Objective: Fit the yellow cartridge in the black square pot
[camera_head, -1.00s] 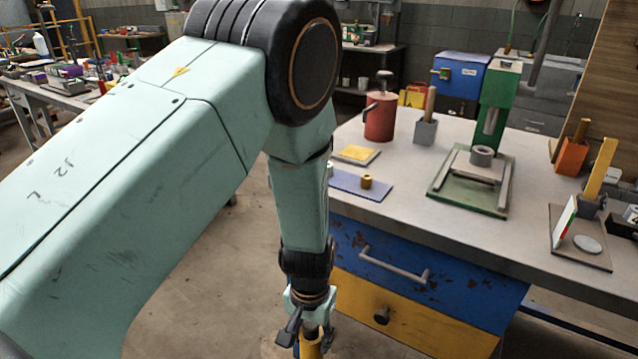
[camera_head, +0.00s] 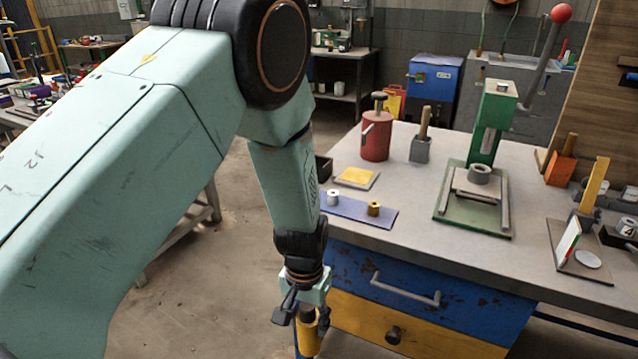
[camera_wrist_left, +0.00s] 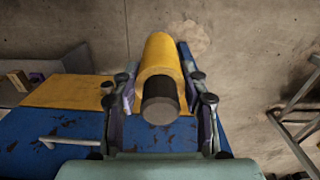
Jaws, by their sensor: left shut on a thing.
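The yellow cartridge (camera_head: 308,338) has a dark end piece and hangs below my left gripper (camera_head: 303,316), in front of the bench drawers. In the left wrist view the yellow cartridge (camera_wrist_left: 160,60) lies between the two fingers of my left gripper (camera_wrist_left: 160,95), which is shut on it. A black square pot (camera_head: 323,168) stands at the bench's left edge, partly hidden behind my left arm. Its inside is hard to see. The cartridge is well apart from it, lower and nearer. My right gripper is not in view.
The bench (camera_head: 415,225) also carries a blue mat (camera_head: 350,207) with a white and a brass piece, a yellow pad (camera_head: 356,177), a red can (camera_head: 376,140) and a green press (camera_head: 487,140). The drawer handle (camera_head: 405,290) sticks out near the gripper.

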